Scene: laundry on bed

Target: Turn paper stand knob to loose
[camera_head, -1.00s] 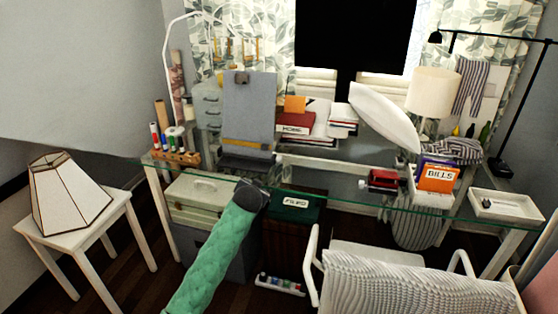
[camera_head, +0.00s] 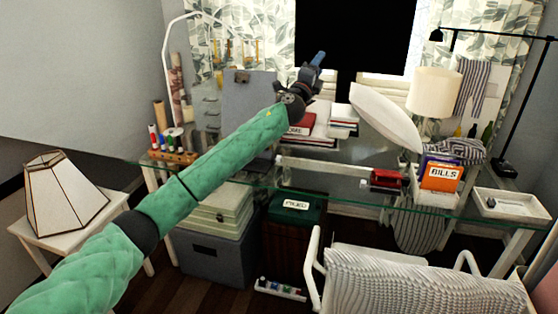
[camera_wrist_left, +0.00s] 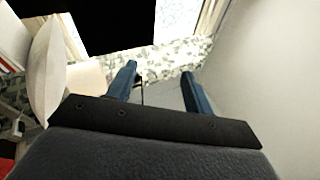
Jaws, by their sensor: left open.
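A grey upright board with a small clip at its top, which looks like the paper stand (camera_head: 243,98), is on the left part of the glass desk in the head view. I cannot make out its knob; my arm hides the board's lower part. My left gripper (camera_head: 318,62) is raised above the desk, right of the board and in front of the dark screen, pointing up and away. In the left wrist view its two blue fingers (camera_wrist_left: 160,78) are apart with nothing between them. My right gripper is not in view.
The glass desk holds a stack of books and papers (camera_head: 343,121), a white cushion (camera_head: 385,117), a lamp (camera_head: 433,92), a red object (camera_head: 385,180) and a bills box (camera_head: 440,177). A white chair (camera_head: 400,280) stands in front. A lampshade (camera_head: 64,192) sits on a side table at left.

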